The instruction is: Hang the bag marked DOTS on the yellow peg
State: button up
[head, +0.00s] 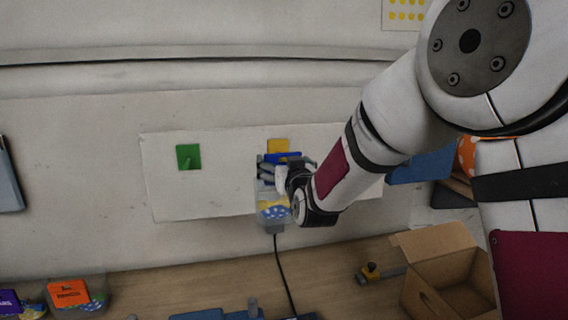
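A clear bag (274,212) with blue white-dotted and yellow contents hangs upright in front of the white wall board, under a blue header (283,157). Its marking cannot be read. The square yellow plate of the yellow peg (278,145) shows just above the header. The peg itself is hidden, so I cannot tell whether the bag is on it. My gripper (268,172) reaches in from the right and its fingers lie over the upper part of the bag, just below the header. It looks shut on the bag, though the wrist partly covers the fingers.
A green peg (188,157) is on the left of the board (220,190). Bags with orange (69,292) and purple (8,302) headers lie on the wooden table at left. An open cardboard box (455,295) stands at right. A black cable (280,262) hangs below the bag.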

dwell(0.3)
jog(key=s+d+f+g+h, duration=0.1)
jog(key=s+d+g, duration=0.3)
jog(key=s, duration=0.9)
jog(key=s+d+f+m+g+h+b, duration=0.1)
jog(key=s+d+g, duration=0.3)
jog(key=s, duration=1)
jog(key=s+d+f+m+g+h, duration=0.1)
jog(key=s+d+f+g, duration=0.2)
jog(key=s+d, duration=0.5)
jog(key=s+g, duration=0.1)
jog(key=s, duration=0.5)
jog(key=shift+s+d, duration=0.2)
jog(key=shift+d, duration=0.05)
